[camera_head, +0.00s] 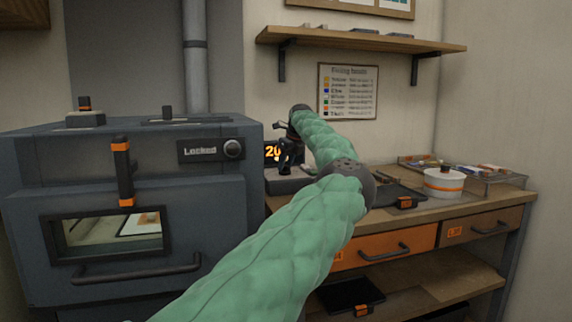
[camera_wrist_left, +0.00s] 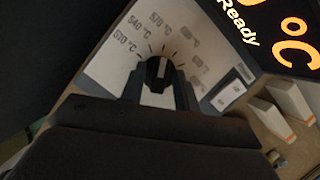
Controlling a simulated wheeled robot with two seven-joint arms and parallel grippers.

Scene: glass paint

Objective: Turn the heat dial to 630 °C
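The heat dial (camera_wrist_left: 158,72) is a black knob with a pale mark, on a light panel printed with temperatures. The marks 510, 540 and 570 °C are readable to its left and above; those to the right are blurred. My left gripper (camera_wrist_left: 160,80) has one finger on each side of the dial. I cannot tell whether the fingers press on it. In the head view my left gripper (camera_head: 288,150) is at the control box (camera_head: 288,183), and it hides the dial there. An orange display (camera_head: 271,152) reads "20", partly covered. My right gripper is not in view.
A grey kiln (camera_head: 215,205) marked "Locked" stands left of the workbench (camera_head: 470,205). A white pot (camera_head: 443,183) and a tray stand on the bench at right. A shelf (camera_head: 360,40) hangs above.

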